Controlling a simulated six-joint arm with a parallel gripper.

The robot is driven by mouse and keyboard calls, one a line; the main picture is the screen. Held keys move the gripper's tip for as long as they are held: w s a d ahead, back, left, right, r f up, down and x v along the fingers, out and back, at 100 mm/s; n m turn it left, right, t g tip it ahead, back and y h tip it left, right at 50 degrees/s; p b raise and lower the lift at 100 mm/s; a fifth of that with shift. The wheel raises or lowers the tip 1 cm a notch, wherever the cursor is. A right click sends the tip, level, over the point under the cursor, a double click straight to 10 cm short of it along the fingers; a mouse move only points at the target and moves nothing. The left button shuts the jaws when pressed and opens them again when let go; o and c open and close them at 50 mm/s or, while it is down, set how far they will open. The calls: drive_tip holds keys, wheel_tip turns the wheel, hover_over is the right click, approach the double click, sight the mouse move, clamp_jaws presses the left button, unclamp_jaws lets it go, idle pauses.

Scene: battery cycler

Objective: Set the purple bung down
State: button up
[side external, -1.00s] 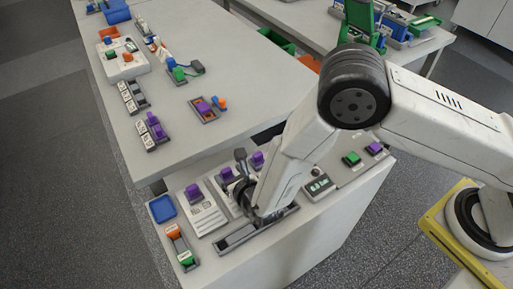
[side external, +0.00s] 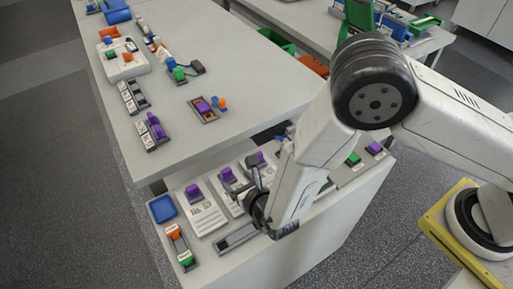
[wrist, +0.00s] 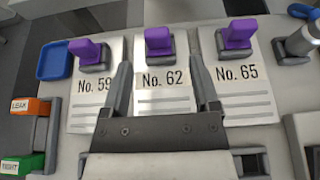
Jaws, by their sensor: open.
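Three purple bungs stand upright in dark holders at the heads of white cards in the wrist view. The left bung (wrist: 87,50) is on card No. 59, the middle bung (wrist: 158,38) on No. 62 and the right bung (wrist: 238,33) on No. 65. My gripper (wrist: 159,58) is open and empty. In the side view the left bung (side external: 194,190) is clear, while my gripper partly covers the cards.
A blue tray (wrist: 55,60) lies left of the cards. An orange LEAK block (wrist: 30,107) and a green TIGHT block (wrist: 22,163) sit in a holder at the left. A larger grey table (side external: 170,90) with several small parts stands behind, its edge above this bench.

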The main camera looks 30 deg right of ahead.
drive_tip(key=shift+d, duration=0.1)
drive_tip(key=d+r+m+h, duration=0.1)
drive_tip(key=d+m, duration=0.1)
drive_tip(key=d, duration=0.1)
drive_tip(key=w+d+r+m+g+h, duration=0.1)
drive_tip(key=d+h, duration=0.1)
drive_tip(key=d+r+m+g+h, duration=0.1)
drive_tip(key=d+m, duration=0.1)
drive_tip(key=d, duration=0.1)
drive_tip(key=shift+w+d+r+m+h, duration=0.1)
drive_tip(key=shift+w+d+m+h, duration=0.05)
drive_tip(key=shift+d+m+h, duration=0.2)
drive_tip(key=s+d+r+m+g+y, duration=0.1)
drive_tip(key=s+d+r+m+g, duration=0.2)
drive_tip(key=d+m, duration=0.3)
drive_tip(key=s+d+r+m+g+y, duration=0.2)
drive_tip(key=s+d+r+m, duration=0.3)
drive_tip(key=m, duration=0.9)
drive_tip(key=s+d+r+m+g+y, duration=0.1)
drive_tip(key=s+d+r+m+g, duration=0.3)
drive_tip(key=d+m, duration=0.3)
drive_tip(key=s+m, duration=0.1)
drive_tip(key=m, duration=0.2)
drive_tip(key=shift+d+y, duration=0.15)
drive_tip(key=shift+y, duration=0.2)
drive_tip(key=shift+r, duration=0.1)
drive_tip(key=shift+c, duration=0.9)
drive_tip(key=shift+w, duration=0.1)
